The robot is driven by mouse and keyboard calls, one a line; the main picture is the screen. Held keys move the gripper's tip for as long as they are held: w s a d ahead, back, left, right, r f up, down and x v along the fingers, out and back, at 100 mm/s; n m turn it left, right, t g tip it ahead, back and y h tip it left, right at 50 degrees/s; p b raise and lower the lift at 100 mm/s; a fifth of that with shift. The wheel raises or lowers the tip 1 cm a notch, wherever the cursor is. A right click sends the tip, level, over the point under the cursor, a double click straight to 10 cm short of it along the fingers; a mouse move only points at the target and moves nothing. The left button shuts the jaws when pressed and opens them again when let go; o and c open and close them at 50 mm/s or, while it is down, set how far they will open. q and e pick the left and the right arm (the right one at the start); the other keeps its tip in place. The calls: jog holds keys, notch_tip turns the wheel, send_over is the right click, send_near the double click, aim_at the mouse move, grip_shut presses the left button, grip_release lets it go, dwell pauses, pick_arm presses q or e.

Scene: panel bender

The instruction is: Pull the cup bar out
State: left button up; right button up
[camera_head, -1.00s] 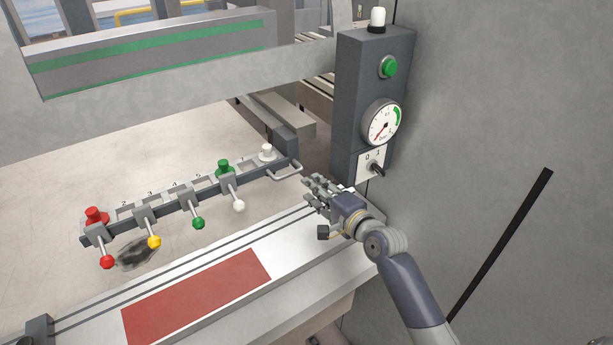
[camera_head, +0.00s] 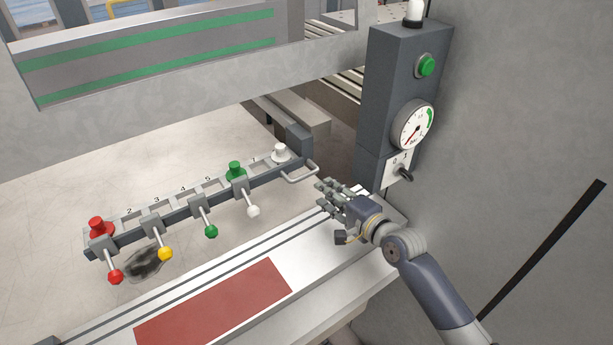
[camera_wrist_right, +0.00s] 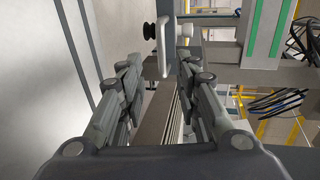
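The cup bar (camera_head: 222,196) is a long dark bar carrying several clamps and coloured cups, lying across the pale surface. A grey U-shaped handle (camera_head: 303,172) sticks out near its right end. My right gripper (camera_head: 326,196) is just right of and in front of the handle, with its fingers pointing toward it. In the right wrist view its fingers are spread and empty, and the handle (camera_wrist_right: 162,45) shows beyond the fingertips, between them. I see no contact. My left gripper is not in view.
A dark control post (camera_head: 389,100) with a green button, gauge and switch stands behind my right gripper. A white ledge with a red pad (camera_head: 215,305) runs along the front. Levers with coloured knobs (camera_head: 211,231) project forward from the bar.

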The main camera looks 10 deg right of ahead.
jog(key=shift+w+a+r, duration=0.1)
jog(key=shift+w+a, duration=0.1)
jog(key=shift+w, duration=0.2)
jog(key=x, duration=0.9)
jog(key=shift+p, duration=0.4)
jog(key=shift+a, duration=0.1)
jog(key=shift+c, duration=0.3)
jog(key=shift+s, duration=0.1)
grip_shut()
